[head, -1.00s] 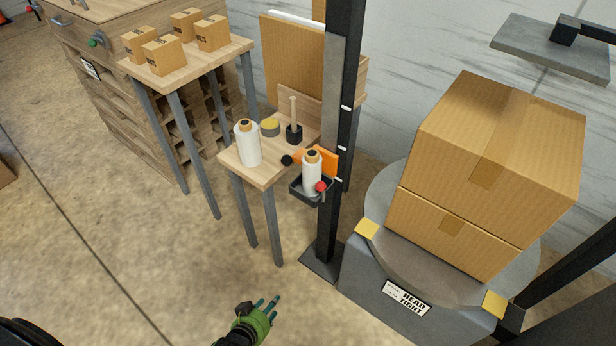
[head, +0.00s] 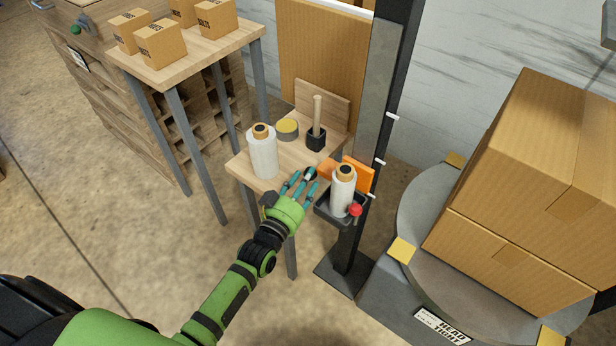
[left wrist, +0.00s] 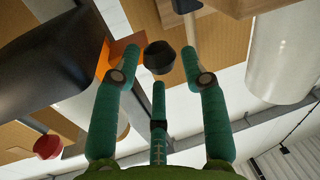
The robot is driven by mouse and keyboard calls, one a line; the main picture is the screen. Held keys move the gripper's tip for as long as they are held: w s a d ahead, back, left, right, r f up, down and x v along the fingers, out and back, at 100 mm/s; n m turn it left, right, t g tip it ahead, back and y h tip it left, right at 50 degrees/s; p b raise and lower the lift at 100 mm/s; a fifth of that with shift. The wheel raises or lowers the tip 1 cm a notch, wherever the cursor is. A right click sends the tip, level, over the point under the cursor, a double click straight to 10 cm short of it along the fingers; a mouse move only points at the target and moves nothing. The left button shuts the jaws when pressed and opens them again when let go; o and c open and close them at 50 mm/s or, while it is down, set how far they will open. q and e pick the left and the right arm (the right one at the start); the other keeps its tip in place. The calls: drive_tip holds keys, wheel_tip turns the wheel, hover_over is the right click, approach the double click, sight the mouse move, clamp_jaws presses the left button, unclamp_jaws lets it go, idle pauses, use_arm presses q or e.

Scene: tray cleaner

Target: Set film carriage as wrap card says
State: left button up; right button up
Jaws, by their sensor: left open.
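The film carriage (head: 357,174) is an orange block on the dark mast, level with the lower white marks. Its black tray (head: 334,212) carries an upright white film roll (head: 342,192), with a red knob (head: 355,210) at the tray's front. My left gripper (head: 302,178) is open at the carriage's left side. In the left wrist view its teal fingers spread around a black knob (left wrist: 159,57) without clearly touching it. The wrap card (head: 442,326) on the turntable base is partly cut off; its large print seems to read "HEAD TIGHT". My right gripper is not in view.
A wooden table (head: 237,165) beside the carriage holds a spare roll (head: 263,152), a tape roll (head: 287,129) and a peg in a black holder (head: 316,138). Stacked cartons (head: 515,200) stand on the turntable (head: 420,225) at right. Open floor lies in front.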

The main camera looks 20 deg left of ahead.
use_arm(q)
drive_tip(key=shift+w+d, duration=0.1)
drive_tip(key=shift+w, duration=0.75)
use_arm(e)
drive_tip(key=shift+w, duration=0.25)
use_arm(q)
clamp_jaws()
drive_tip(key=shift+r, duration=0.15)
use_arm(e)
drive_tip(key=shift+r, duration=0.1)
